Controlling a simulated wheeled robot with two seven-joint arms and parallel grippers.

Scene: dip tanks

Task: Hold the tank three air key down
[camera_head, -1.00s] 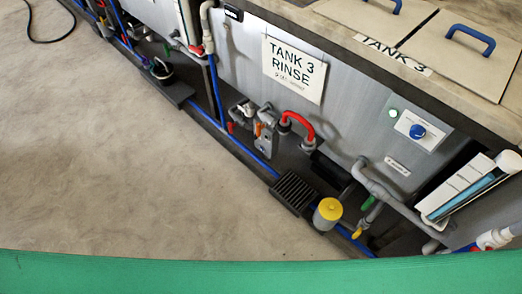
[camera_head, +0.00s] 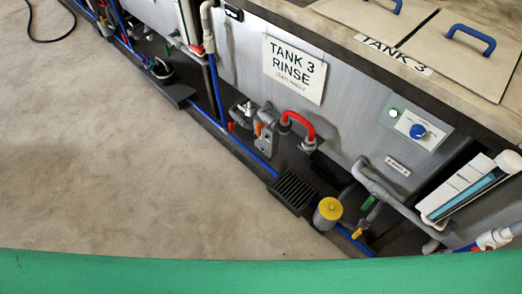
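Tank 3 (camera_head: 345,130) is a grey-fronted tank with a hanging sign (camera_head: 293,67) reading "TANK 3 RINSE". On its front at the right is a light plate with a round blue button (camera_head: 418,131). A small pale green lamp (camera_head: 392,113) sits to the left of the button. The small print on the button plate is too small to read, so I cannot tell whether this is the air key. Neither of my grippers is in view, and nothing touches the button.
Two lids with blue handles (camera_head: 470,39) lie on the tank top. Below the front are a red hose (camera_head: 300,124), a black grate (camera_head: 293,191), a yellow-capped cylinder (camera_head: 329,210) and grey pipes. A green surface (camera_head: 200,274) crosses the bottom. The concrete floor (camera_head: 120,160) at left is clear.

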